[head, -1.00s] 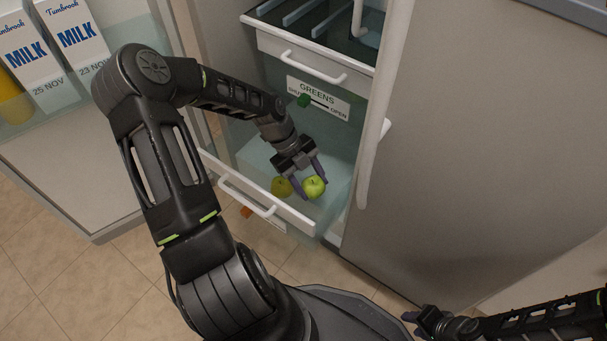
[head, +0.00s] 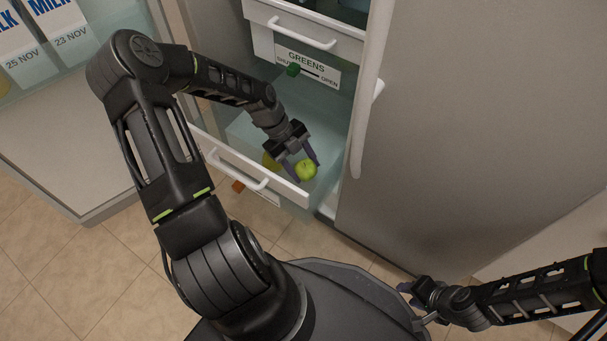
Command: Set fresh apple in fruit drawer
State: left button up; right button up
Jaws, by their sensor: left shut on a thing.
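A bright green apple (head: 306,170) is between the fingers of my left gripper (head: 303,168), which is shut on it. The gripper points down inside the pulled-out lower drawer (head: 284,183), behind its white front edge. I cannot tell whether the apple touches the drawer's floor. A duller yellow-green fruit (head: 269,160) lies in the drawer just left of the gripper, partly hidden by it. An orange slider (head: 238,186) shows on the drawer's front. My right gripper (head: 408,291) is at the lower right, away from the drawer; its fingers are too small to judge.
Above is another drawer (head: 322,45) with a white handle, a "GREENS" label (head: 308,66) and a green slider (head: 293,70). A grey door (head: 460,120) stands at the right. Milk cartons (head: 60,22) stand on a door shelf at the upper left. Tiled floor is clear below.

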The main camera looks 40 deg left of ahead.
aim_at(303, 176)
pick_arm(q)
notch_tip(303, 176, down, 4)
jog(key=shift+f+b, duration=0.15)
jog(key=shift+b, duration=0.65)
jog(key=shift+f, duration=0.2)
jog(key=o, duration=1.2)
jog(key=shift+r, duration=0.15)
jog(key=p+v, duration=0.5)
jog(key=v, duration=0.7)
